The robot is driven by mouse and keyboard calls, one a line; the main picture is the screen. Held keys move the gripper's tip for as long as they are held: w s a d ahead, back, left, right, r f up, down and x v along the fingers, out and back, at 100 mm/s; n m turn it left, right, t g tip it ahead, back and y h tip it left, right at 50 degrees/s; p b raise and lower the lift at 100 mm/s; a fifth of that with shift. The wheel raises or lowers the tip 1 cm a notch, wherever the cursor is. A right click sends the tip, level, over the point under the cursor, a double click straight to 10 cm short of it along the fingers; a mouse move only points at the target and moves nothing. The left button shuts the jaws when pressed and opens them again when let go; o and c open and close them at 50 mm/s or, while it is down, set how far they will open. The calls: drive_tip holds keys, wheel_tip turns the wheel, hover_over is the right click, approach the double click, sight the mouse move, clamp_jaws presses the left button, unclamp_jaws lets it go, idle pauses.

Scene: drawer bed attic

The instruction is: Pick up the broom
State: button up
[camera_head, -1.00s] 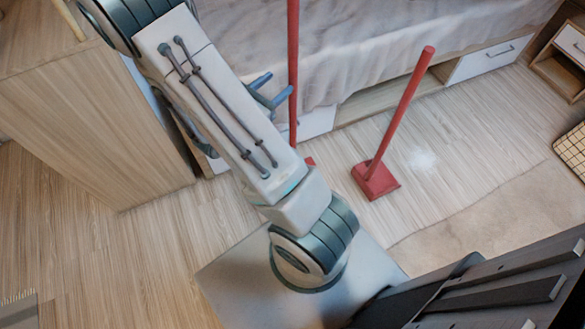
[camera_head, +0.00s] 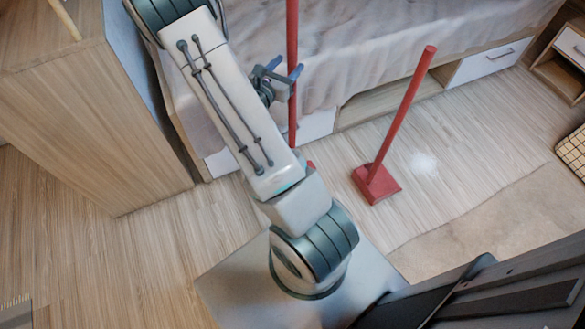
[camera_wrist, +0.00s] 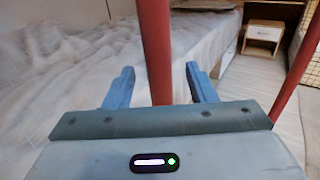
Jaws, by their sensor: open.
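A red upright pole (camera_head: 292,30) stands by the bed; its lower end is mostly hidden behind my arm, so I cannot see whether it is the broom. A second red-handled tool (camera_head: 404,112) leans slightly to the right, with a flat square red base on the floor. My gripper (camera_head: 286,72) is open at the first pole. In the wrist view the first pole (camera_wrist: 154,40) rises between the two blue fingers of my gripper (camera_wrist: 160,84), with gaps on both sides. The second tool's handle (camera_wrist: 298,65) shows at the right edge.
The bed (camera_head: 390,40) with a pale cover lies just behind the poles, with a white drawer (camera_head: 488,58) below. A wooden cabinet (camera_head: 100,120) stands left. A small nightstand (camera_wrist: 262,36) is at the back right. The floor (camera_head: 450,140) right of the second tool is clear.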

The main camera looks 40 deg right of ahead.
sight(289, 62)
drive_tip(key=x, duration=0.3)
drive_tip(key=shift+w+d+r, duration=0.1)
drive_tip(key=shift+w+d, duration=0.05)
drive_tip(key=shift+d, duration=0.05)
drive_tip(key=shift+c, duration=0.3)
drive_tip(key=c, duration=1)
drive_tip(key=shift+r, duration=0.1)
